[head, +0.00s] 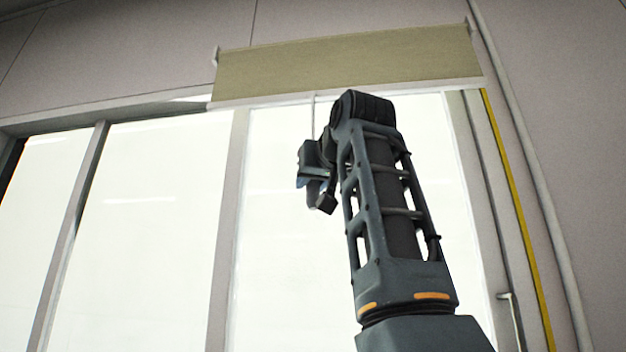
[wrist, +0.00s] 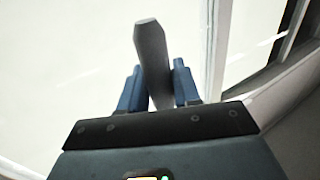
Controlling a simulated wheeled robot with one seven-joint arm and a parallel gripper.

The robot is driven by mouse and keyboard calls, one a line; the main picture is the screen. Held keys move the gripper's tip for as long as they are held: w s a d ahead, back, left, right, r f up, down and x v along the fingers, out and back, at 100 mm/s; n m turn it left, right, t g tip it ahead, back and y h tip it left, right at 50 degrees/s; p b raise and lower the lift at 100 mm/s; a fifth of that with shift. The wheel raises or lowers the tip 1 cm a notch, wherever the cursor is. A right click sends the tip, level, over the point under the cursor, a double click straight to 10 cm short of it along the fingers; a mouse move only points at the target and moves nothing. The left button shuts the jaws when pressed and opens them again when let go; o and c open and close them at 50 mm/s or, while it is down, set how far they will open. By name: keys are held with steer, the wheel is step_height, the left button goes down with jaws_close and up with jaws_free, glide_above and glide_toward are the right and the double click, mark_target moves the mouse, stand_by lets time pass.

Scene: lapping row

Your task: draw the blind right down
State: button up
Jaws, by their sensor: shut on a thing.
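The olive-beige blind (head: 350,65) hangs at the top of the window, with a pale bar (head: 280,98) along its lower edge. Only a short length of it is down. A thin pale cord (head: 314,115) hangs from the bar to my gripper (head: 318,190), which is below the bar in the head view. In the wrist view a grey tapered pull (wrist: 152,65) stands between the blue fingers of my gripper (wrist: 158,88), which are shut on it. My arm hides part of the window and of the bar.
Bright window panes (head: 150,200) fill the left and middle, split by pale upright frames (head: 228,220). A yellow strip (head: 517,205) and a pale pipe (head: 530,180) run down the wall at right. A small handle (head: 508,300) is at lower right.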

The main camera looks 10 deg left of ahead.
jaws_close()
steer(key=shift+f, duration=0.1)
steer(key=shift+f, duration=0.3)
step_height(320, 180, down, 70)
steer(key=b, duration=2.5)
steer(key=shift+r, duration=0.1)
steer(key=o, duration=0.8)
jaws_free()
steer(key=shift+o, duration=0.2)
